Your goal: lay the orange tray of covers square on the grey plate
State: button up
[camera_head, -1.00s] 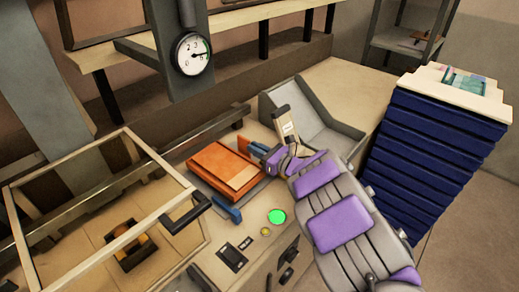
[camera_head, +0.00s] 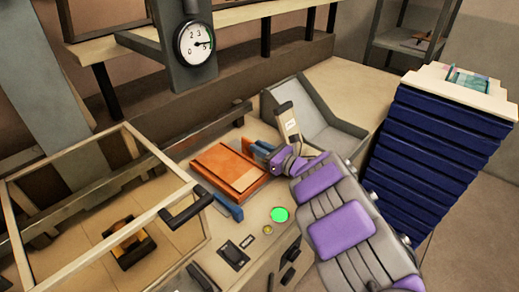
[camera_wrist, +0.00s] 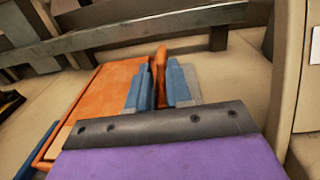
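The orange tray (camera_head: 212,165), with a tan cover (camera_head: 238,172) on top, is over the bench spot beside the blue corner stop (camera_head: 229,207). My gripper (camera_head: 262,152) is at the tray's right side. In the wrist view, its blue fingers (camera_wrist: 160,88) are closed around an upright orange tab (camera_wrist: 160,62) of the tray (camera_wrist: 100,95). The grey plate is mostly hidden under the tray; a grey strip shows beside the right finger (camera_wrist: 191,82). I cannot tell whether the tray rests fully on it.
A wooden frame with a dark handle (camera_head: 186,205) stands at left. A round gauge (camera_head: 195,43) hangs above on a grey column. A grey sloped bin (camera_head: 315,125) is behind my arm. A green button (camera_head: 279,214) is on the bench front. A stack of dark blue trays (camera_head: 440,140) stands at right.

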jog(key=o, duration=0.3)
jog(key=shift+d, duration=0.15)
jog(key=shift+r, duration=0.1)
